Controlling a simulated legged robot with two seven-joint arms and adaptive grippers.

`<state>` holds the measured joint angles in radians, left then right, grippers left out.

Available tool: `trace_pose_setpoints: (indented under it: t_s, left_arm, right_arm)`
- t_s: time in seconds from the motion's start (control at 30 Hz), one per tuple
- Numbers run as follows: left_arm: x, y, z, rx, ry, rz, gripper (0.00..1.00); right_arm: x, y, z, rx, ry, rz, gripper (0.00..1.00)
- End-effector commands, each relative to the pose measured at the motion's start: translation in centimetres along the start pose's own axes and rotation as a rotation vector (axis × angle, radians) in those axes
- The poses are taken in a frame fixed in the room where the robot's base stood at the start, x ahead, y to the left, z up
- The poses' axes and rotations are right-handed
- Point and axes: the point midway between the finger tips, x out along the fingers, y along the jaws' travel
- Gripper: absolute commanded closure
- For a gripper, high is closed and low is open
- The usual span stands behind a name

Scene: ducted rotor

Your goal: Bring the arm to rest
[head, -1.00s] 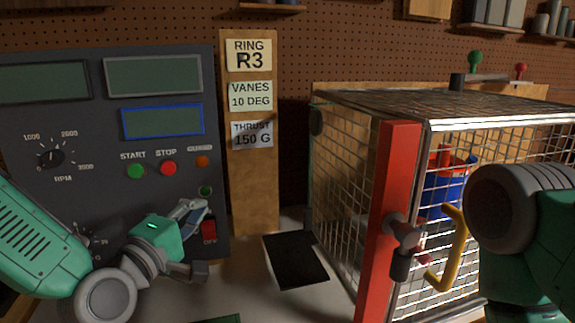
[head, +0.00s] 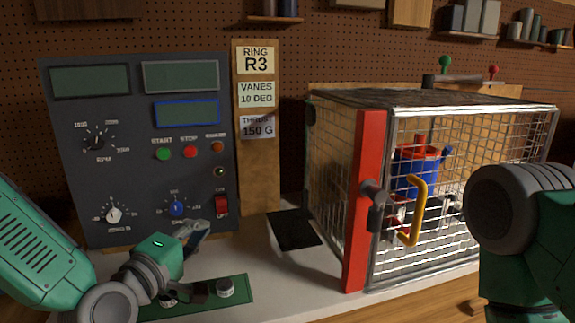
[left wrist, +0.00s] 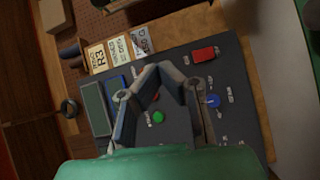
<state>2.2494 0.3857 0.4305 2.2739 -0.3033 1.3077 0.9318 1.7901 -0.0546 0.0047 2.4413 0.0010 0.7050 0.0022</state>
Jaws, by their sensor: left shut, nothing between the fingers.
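My left arm comes in from the left in the head view, and its green and grey gripper (head: 203,260) hangs in front of the lower part of the dark control panel (head: 130,130). The gripper is shut and empty, apart from the knobs and the red switch (head: 221,205). In the left wrist view the fingers (left wrist: 156,72) show over the panel face, near the green start button (left wrist: 158,117). My right arm shows at the right edge of the head view; its gripper is out of the picture.
A wire cage (head: 480,240) with a red post and yellow handle (head: 418,215) stands at the right, a blue and red rotor unit (head: 418,170) inside. A dark mat (head: 293,230) lies between panel and cage.

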Motion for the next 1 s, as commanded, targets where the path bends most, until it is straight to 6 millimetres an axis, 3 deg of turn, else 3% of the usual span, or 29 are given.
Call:
trace_pose_setpoints:
  t_s: [0.27, 0.47, 0.57, 0.7, 0.8, 1.0]
  left_arm:
    - [-2.4, -7.3, 1.4, 0.133, -0.055, -0.199, 1.00]
    - [-6.3, -15.3, 2.8, 0.283, -0.150, -0.423, 1.00]
    - [-10.1, -20.7, 3.7, 0.390, -0.240, -0.584, 1.00]
    - [-17.8, -27.9, 4.6, 0.554, -0.423, -0.832, 1.00]
    - [-23.3, -31.5, 4.9, 0.649, -0.562, -0.976, 1.00]
    - [-32.8, -35.2, 4.9, 0.775, -0.821, -1.187, 1.00]
  right_arm:
    - [0.0, 0.0, 0.0, 0.000, 0.000, 0.000, 0.60]
    - [0.0, 0.0, 0.0, 0.000, 0.000, 0.000, 0.60]
    - [0.0, 0.0, 0.0, 0.000, 0.000, 0.000, 0.60]
    - [0.0, 0.0, 0.0, 0.000, 0.000, 0.000, 0.60]
    - [0.0, 0.0, 0.0, 0.000, 0.000, 0.000, 0.60]
    - [0.0, 0.0, 0.0, 0.000, 0.000, 0.000, 0.60]
